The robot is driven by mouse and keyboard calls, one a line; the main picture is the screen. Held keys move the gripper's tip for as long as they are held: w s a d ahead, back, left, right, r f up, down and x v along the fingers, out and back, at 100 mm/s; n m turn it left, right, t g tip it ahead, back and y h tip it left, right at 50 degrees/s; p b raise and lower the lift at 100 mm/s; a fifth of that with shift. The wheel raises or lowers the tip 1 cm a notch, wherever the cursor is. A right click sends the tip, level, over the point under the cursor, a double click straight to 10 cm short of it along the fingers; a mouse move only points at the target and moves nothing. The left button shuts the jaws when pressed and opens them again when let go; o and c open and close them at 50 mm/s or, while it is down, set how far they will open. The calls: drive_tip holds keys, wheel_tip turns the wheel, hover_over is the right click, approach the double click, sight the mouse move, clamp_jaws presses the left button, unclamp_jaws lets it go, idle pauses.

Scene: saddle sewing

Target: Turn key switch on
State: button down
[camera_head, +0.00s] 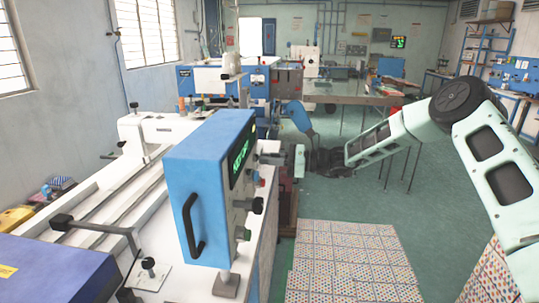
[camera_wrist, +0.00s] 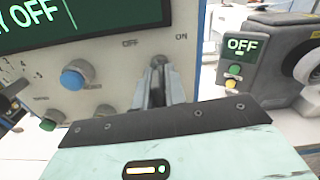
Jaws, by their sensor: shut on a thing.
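The control panel (camera_wrist: 110,65) fills the left of the wrist view. Its key switch (camera_wrist: 158,61) sits below the printed OFF and ON labels, at the tips of my gripper (camera_wrist: 157,82). The fingers are shut on the key switch and largely hide it, so its exact angle is hard to read. The panel's display (camera_wrist: 75,18) shows green letters ending in "OFF". In the head view the panel belongs to a blue box (camera_head: 198,190) with a black handle, and my gripper (camera_head: 278,158) reaches its right-hand face from the right.
A blue knob (camera_wrist: 77,75) and a green button (camera_wrist: 48,124) are left of the key switch. A second unit's screen (camera_wrist: 241,47) reads OFF at the right. White machine rails (camera_head: 110,195) lie left of the box. The green floor (camera_head: 345,200) at right is open.

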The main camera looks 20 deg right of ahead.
drive_tip(key=m+p, duration=0.3)
drive_tip(key=m, duration=0.2)
drive_tip(key=shift+r+m, duration=0.15)
drive_tip(key=shift+m, duration=0.15)
drive_tip(key=shift+m+p, duration=1.15)
drive_tip(key=shift+m, duration=1.05)
drive_tip(key=c, duration=1.6)
unclamp_jaws()
drive_tip(key=shift+o, duration=0.2)
drive_tip(key=b+v, duration=0.5)
drive_tip(key=v, duration=1.2)
drive_tip(key=shift+d+b, duration=0.25)
drive_tip(key=shift+b, duration=0.1)
drive_tip(key=shift+s, duration=0.15)
